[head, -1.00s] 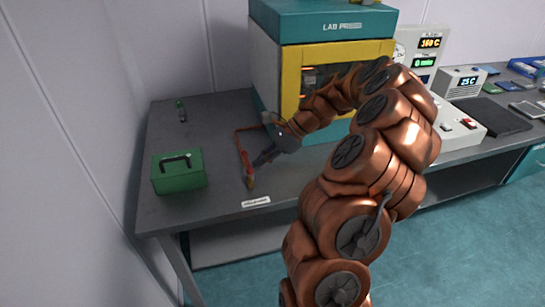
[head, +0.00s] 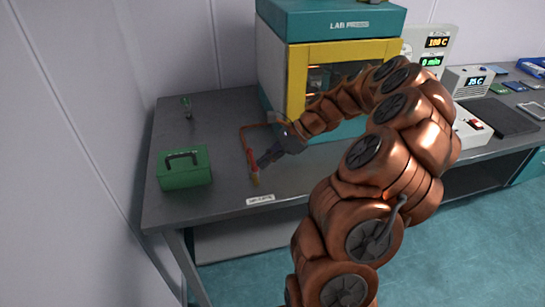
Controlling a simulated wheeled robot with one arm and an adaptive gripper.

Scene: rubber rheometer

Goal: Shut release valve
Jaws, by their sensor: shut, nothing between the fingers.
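The release valve (head: 251,160) is a red handle on a copper-coloured pipe on the bench, left of the lab press (head: 330,24). A brass-coloured end shows at its near side. My gripper (head: 263,162) is dark and shut, with its tips right beside the red handle on its right side. I cannot tell whether the tips touch it. The gripper hides part of the valve. A small white label (head: 260,199) lies at the front edge of the bench.
A green box with a black handle (head: 185,168) stands left of the valve. Instruments with displays (head: 433,43) stand to the right of the press. The bench (head: 222,215) is clear in front.

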